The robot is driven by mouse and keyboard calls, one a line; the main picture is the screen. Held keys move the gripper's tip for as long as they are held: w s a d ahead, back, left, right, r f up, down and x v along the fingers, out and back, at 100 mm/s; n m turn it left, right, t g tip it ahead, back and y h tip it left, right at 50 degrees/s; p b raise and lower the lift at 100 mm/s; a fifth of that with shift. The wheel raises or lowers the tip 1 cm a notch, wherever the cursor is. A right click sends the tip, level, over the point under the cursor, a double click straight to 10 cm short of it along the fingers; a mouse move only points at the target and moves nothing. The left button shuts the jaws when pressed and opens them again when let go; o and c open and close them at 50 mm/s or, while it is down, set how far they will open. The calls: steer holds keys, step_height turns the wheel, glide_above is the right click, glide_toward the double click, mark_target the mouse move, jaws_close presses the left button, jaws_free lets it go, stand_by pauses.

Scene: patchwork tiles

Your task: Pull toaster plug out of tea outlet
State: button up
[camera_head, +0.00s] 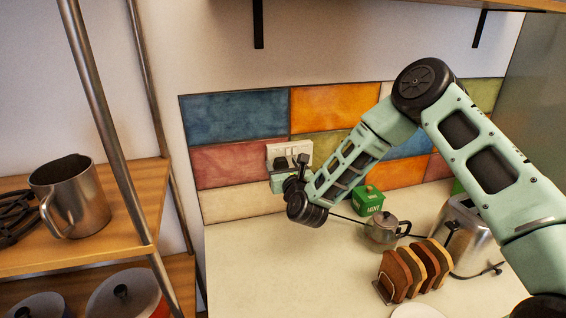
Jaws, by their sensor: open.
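A white wall outlet (296,150) is set in the patchwork tiles at the back of the counter. Dark shapes at its lower edge look like plugs, but I cannot tell which is the toaster's. The silver toaster (463,232) stands on the right of the counter, partly behind my arm. A dark cord (348,218) runs along the counter behind the teapot toward my wrist. My gripper (281,180) is open just below and in front of the outlet. Its fingertips are small and partly hidden, and I cannot tell whether they touch a plug.
A green tin (368,201) marked MINT, a metal teapot (384,231) and a rack of toast (413,271) stand on the counter. A wooden shelf unit (95,235) with a metal jug (70,197) is at left. The counter's front left is clear.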

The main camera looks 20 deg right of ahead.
steer(key=shift+w, duration=0.1)
steer(key=c, duration=1.1)
steer(key=shift+c, duration=0.2)
steer(key=shift+s+b, duration=0.35)
steer(key=shift+b, duration=0.05)
stand_by(0.4)
steer(key=shift+o, duration=0.6)
steer(key=shift+c, duration=0.6)
steer(key=shift+s, duration=1.1)
stand_by(0.3)
steer(key=shift+s+b, duration=0.35)
steer(key=shift+s, duration=0.95)
